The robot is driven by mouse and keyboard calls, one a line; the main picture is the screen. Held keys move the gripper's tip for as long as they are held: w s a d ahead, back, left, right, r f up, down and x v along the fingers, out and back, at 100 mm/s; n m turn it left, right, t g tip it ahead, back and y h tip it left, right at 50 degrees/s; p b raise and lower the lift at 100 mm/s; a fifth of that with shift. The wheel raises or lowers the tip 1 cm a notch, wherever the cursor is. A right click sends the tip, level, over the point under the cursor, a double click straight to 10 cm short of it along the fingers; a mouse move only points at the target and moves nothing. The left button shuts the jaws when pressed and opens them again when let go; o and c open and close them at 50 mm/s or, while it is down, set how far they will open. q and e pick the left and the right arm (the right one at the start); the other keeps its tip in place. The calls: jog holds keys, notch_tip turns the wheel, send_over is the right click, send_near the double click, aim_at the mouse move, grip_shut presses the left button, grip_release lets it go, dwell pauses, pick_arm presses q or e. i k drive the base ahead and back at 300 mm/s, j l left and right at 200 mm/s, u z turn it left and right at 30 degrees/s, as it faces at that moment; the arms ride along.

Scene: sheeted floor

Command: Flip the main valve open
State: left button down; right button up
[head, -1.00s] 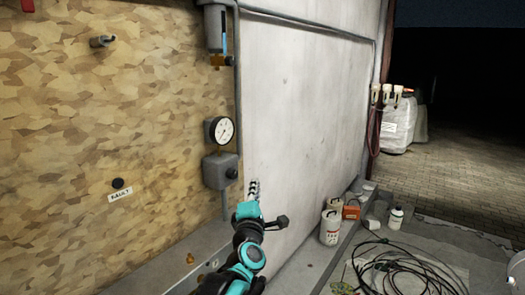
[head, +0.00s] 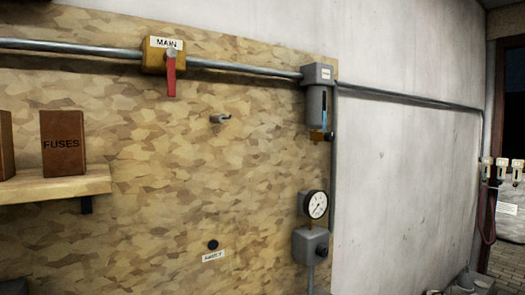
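The main valve (head: 163,58) is a yellow body labelled MAIN, set in a grey pipe near the top of the wooden board. Its red lever (head: 171,76) hangs straight down, across the run of the pipe. Nothing touches the lever. Neither of my grippers is in the head view now.
A grey filter unit (head: 317,96) hangs from the pipe, above a round gauge (head: 316,205) and grey box (head: 311,246). A peg (head: 220,119) juts from the board. A shelf (head: 52,186) at left holds a brown FUSES box (head: 63,143). The board around the lever is clear.

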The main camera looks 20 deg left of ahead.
aim_at(171, 54)
jog(key=u, duration=1.25)
